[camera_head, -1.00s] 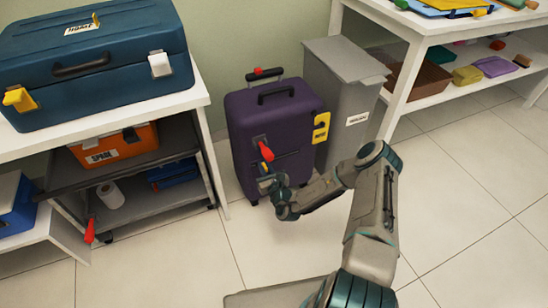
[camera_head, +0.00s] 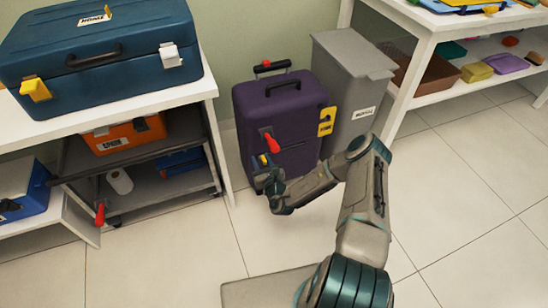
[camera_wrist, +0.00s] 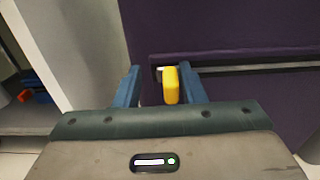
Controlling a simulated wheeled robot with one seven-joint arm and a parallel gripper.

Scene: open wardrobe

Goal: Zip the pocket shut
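The purple suitcase (camera_head: 298,108) stands upright on the floor, with a pocket zip (camera_wrist: 250,66) running across its front. A yellow zip pull (camera_wrist: 171,86) hangs at the left end of the visible zip line in the wrist view; it shows as a small spot in the head view (camera_head: 264,160). My gripper (camera_wrist: 160,82) is open, its two blue fingers on either side of the pull with gaps showing. The pull looks nearer the right finger; I cannot tell if they touch. In the head view my gripper (camera_head: 266,181) is low at the suitcase's front left.
A red handle (camera_head: 272,143) sticks out of the suitcase front just above the pull. A yellow tag (camera_head: 326,121) hangs at its right. A grey bin (camera_head: 352,95) stands close on the right, a white shelf unit (camera_head: 215,115) on the left. Floor in front is clear.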

